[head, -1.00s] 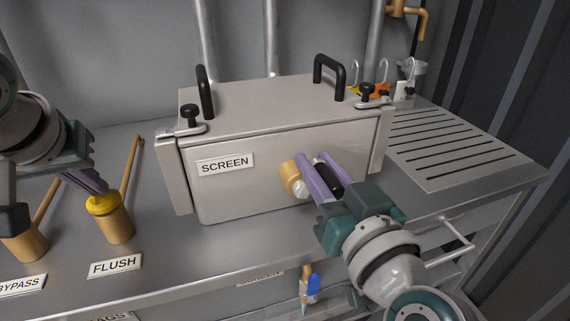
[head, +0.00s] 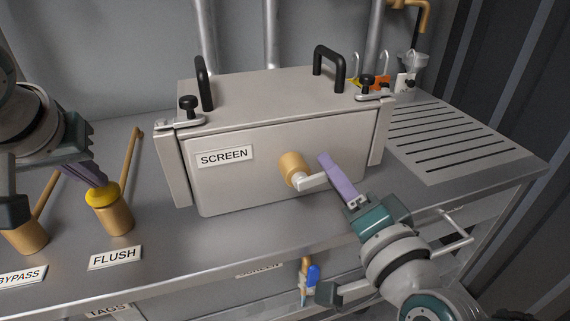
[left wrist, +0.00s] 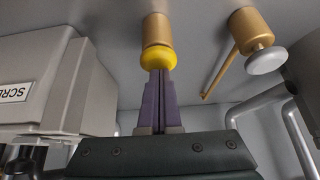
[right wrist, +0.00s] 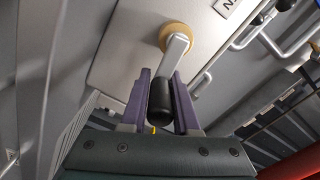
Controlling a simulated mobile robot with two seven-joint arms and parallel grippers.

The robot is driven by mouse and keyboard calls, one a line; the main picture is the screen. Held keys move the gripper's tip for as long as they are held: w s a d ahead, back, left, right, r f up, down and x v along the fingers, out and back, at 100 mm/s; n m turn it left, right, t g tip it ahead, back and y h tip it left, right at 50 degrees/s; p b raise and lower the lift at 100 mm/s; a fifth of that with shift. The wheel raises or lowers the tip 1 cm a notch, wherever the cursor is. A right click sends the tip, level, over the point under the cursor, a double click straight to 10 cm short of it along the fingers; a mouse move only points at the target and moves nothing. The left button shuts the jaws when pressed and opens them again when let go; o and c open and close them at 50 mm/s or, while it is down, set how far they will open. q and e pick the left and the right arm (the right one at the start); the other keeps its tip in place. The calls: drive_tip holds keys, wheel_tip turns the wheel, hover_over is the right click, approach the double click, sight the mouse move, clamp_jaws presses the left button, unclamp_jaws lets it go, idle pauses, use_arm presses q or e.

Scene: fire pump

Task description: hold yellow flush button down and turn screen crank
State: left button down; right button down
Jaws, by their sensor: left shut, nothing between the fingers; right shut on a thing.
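The yellow flush button (head: 102,194) tops a brass post (head: 113,220) behind the FLUSH label (head: 115,257). My left gripper (head: 100,184) is shut and empty, its fingertips against the button from above; the left wrist view shows the tips (left wrist: 157,72) touching the yellow button (left wrist: 157,59). The screen crank has a brass hub (head: 291,167) on the front of the SCREEN box (head: 230,187) and a pale arm (head: 313,182) pointing right. My right gripper (head: 325,160) is shut on its black handle, clear in the right wrist view (right wrist: 161,103) between the purple fingers.
The brass BYPASS post (head: 28,238) stands left of the flush post, and a thin brass lever (head: 131,165) rises behind. Black handles (head: 328,68) and clamp knobs (head: 189,103) top the box. A slotted drain area (head: 440,140) lies to the right.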

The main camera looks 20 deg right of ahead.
drive_tip(key=f+m, duration=0.2)
drive_tip(key=m, duration=0.1)
drive_tip(key=shift+m, duration=0.3)
drive_tip(key=shift+a+f+m, duration=0.15)
drive_tip(key=shift+f+m, duration=0.2)
drive_tip(key=shift+m, duration=0.7)
drive_tip(key=shift+a+f+m, duration=0.15)
drive_tip(key=shift+f+m, duration=0.15)
drive_tip(key=shift+m, duration=0.75)
drive_tip(key=c, duration=0.7)
unclamp_jaws()
drive_tip(key=s, duration=1.2)
drive_tip(key=shift+r, duration=0.1)
